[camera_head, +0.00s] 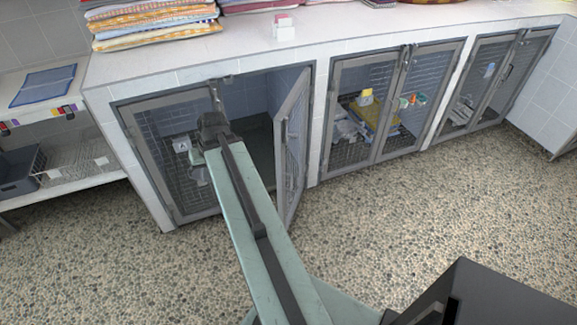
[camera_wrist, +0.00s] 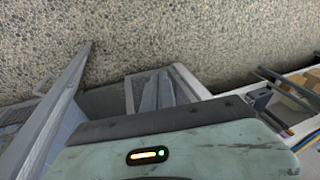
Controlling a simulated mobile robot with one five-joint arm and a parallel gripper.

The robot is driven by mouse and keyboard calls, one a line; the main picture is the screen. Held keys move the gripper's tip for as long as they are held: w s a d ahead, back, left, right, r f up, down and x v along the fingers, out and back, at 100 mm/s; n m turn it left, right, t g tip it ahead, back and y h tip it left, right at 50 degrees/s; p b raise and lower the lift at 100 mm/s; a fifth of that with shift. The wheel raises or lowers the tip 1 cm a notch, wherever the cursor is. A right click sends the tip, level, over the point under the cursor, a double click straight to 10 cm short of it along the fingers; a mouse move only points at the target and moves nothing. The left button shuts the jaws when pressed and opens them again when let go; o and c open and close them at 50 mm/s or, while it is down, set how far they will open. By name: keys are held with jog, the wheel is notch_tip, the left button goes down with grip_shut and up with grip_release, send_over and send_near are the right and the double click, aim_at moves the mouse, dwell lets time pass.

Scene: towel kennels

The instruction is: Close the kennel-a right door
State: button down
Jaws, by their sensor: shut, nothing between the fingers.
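Kennel-a is the leftmost unit, with the "A" tag (camera_head: 182,145) on its left door (camera_head: 153,165), which is shut. Its right door (camera_head: 292,150) stands wide open, swung out from its right-hand hinge side over the floor. In the wrist view, what looks like the open right door (camera_wrist: 65,85) runs along the left side. My arm reaches across the opening. My gripper (camera_head: 201,178) is small and partly hidden by the arm, in front of the left door and left of the open door, apart from it. It is shut and empty. The wrist view does not show the fingertips clearly.
Two more kennels stand to the right, doors shut: the middle one (camera_head: 378,152) and the far right one (camera_head: 487,95). Folded towels (camera_head: 150,22) and a small pink-and-white block (camera_head: 284,27) sit on the counter (camera_head: 250,48). A shelf rack (camera_head: 75,178) is at left. The pebbled floor (camera_head: 390,215) is clear.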

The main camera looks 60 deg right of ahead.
jog(key=s+d+f+m+t+h+b, duration=0.2)
jog(key=s+d+m+b, duration=0.15)
jog(key=s+d, duration=0.95)
jog(key=s+d+f+m+t+h+b, duration=0.15)
jog(key=s+d+m, duration=0.35)
jog(key=s+d, duration=0.85)
jog(key=b, duration=0.9)
send_near(285, 160)
jog(key=shift+n+h, duration=0.35)
jog(key=x, duration=0.4)
jog(key=shift+d+f, duration=0.1)
jog(key=shift+f, duration=0.4)
jog(key=shift+w, duration=0.25)
